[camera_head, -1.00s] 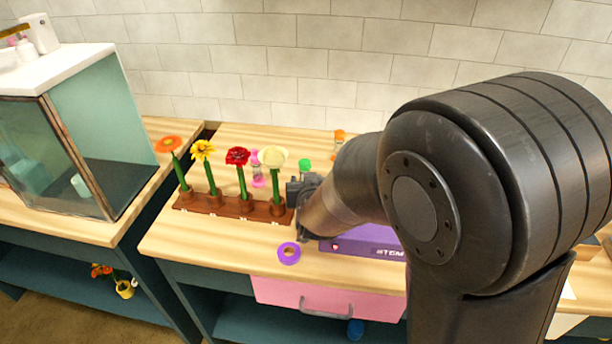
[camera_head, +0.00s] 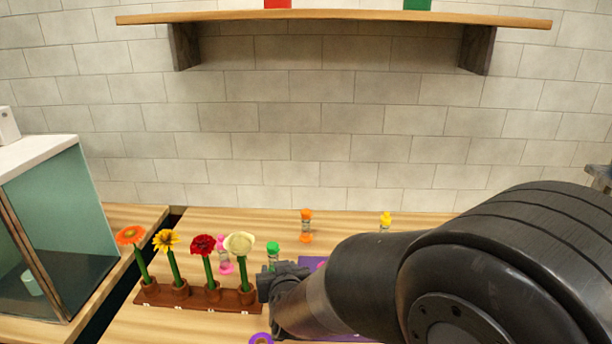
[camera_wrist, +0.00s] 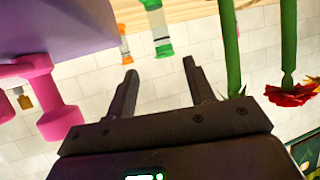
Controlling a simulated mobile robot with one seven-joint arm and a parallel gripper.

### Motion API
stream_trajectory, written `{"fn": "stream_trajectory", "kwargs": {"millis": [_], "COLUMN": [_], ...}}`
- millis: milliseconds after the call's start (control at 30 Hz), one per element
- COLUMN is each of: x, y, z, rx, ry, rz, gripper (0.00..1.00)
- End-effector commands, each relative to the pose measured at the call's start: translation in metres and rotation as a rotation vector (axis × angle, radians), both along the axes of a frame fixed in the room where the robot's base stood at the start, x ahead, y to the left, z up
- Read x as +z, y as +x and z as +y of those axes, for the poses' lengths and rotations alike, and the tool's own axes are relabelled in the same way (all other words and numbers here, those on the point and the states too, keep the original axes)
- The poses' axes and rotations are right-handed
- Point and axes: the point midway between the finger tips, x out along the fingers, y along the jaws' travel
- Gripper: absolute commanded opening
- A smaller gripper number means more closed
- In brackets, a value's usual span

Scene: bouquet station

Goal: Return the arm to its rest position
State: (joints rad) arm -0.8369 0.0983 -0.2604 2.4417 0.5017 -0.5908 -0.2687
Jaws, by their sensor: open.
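My arm reaches in from the right of the head view, bent low over the wooden worktop (camera_head: 190,222). My gripper (camera_wrist: 160,78) is open in the wrist view, with nothing between its two fingers. In the head view its dark body shows just right of the brown flower rack (camera_head: 195,300), and its fingertips cannot be made out. The rack holds an orange flower (camera_head: 130,235), a yellow flower (camera_head: 166,241), a red flower (camera_head: 203,244) and a cream flower (camera_head: 239,244). Green stems (camera_wrist: 230,45) and the red flower (camera_wrist: 292,94) show beside the gripper in the wrist view.
Green-capped (camera_head: 273,250), orange-capped (camera_head: 306,225) and yellow-capped (camera_head: 385,222) bottles stand behind my arm. A pink dumbbell-shaped object (camera_wrist: 50,95) and a purple box (camera_wrist: 50,25) are near the gripper. A glass-sided cabinet (camera_head: 50,230) stands left. A wall shelf (camera_head: 330,16) hangs above.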

Motion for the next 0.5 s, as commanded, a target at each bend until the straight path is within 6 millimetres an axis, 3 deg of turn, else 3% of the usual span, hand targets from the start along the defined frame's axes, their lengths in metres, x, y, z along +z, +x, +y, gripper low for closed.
{"fn": "stream_trajectory", "kwargs": {"millis": [267,500], "x": [0.047,0.079], "y": [-0.004,-0.042], "z": [-0.049,-0.103], "rx": [0.025,0.032], "ry": [0.027,0.026], "rz": [0.127,0.265], "gripper": [0.49,0.49]}}
